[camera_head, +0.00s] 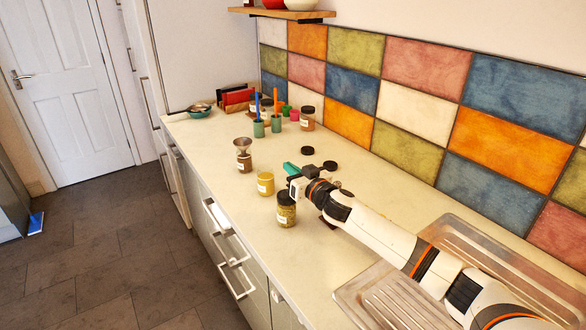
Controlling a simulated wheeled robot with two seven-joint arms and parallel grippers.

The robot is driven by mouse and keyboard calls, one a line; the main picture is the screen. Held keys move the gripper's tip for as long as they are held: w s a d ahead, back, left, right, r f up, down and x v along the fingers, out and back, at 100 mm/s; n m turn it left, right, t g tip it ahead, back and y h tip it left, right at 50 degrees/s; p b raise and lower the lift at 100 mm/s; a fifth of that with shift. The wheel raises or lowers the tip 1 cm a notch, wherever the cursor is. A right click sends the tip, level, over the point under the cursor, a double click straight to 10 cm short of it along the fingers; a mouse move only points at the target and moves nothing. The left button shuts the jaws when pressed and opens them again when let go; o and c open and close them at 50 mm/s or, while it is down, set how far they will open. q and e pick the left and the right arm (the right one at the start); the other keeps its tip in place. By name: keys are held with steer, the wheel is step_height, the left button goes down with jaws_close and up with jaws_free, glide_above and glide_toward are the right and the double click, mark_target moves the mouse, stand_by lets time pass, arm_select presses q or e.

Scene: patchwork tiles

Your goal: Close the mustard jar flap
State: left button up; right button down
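A small yellow jar with a pale label, which looks like the mustard jar (265,184), stands upright on the counter left of my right gripper. Its top looks yellow; I cannot make out a flap or how it stands. My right gripper (293,176) reaches in from the right, just above and right of this jar, apart from it as far as I can tell. Its fingers are too small to tell whether they are open or shut. A teal-green piece (291,168) shows at its tip; I cannot tell whether it is a finger or a held thing. My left gripper is out of view.
A dark-lidded jar (286,209) stands close in front of the gripper. A brown jar (244,163) with a funnel (242,145) stands farther left. Dark round lids (307,150) lie behind. Green cups (276,124) stand farther back. A sink (385,300) is at right.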

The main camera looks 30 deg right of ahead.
steer(key=shift+a+n+p, duration=0.3)
steer(key=shift+a+n, duration=0.25)
steer(key=shift+n, duration=0.55)
steer(key=shift+s+a+f+n, duration=0.15)
steer(key=shift+a+n, duration=0.3)
steer(key=shift+n, duration=0.45)
steer(key=shift+w+a+f+n, duration=0.1)
steer(key=shift+a+n, duration=0.35)
steer(key=shift+n, duration=0.45)
steer(key=c, duration=1.6)
jaws_free()
steer(key=shift+c, duration=0.2)
steer(key=shift+s, duration=0.1)
